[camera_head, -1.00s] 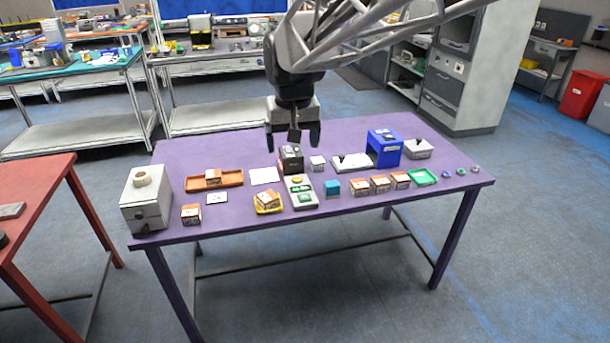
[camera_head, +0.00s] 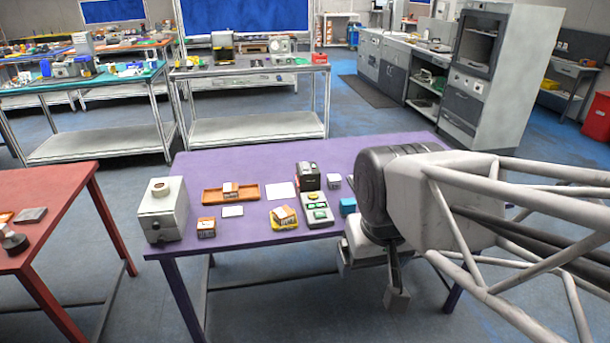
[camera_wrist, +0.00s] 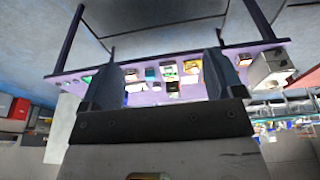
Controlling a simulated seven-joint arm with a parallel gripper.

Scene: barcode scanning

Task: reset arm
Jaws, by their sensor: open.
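My gripper (camera_wrist: 160,72) is open and empty. In the head view my gripper (camera_head: 372,282) hangs at the front right of the purple table (camera_head: 270,157), tilted and apart from the objects on it. In the wrist view its two fingers stand wide apart, with the purple table (camera_wrist: 70,72) upside down beyond them. My arm hides the right part of the table in the head view.
The table carries a grey box (camera_head: 163,220), an orange tray (camera_head: 216,196), a yellow tray with a small box (camera_head: 284,215), a black device (camera_head: 307,176) and a teal cube (camera_head: 348,206). A red table (camera_head: 55,190) stands left.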

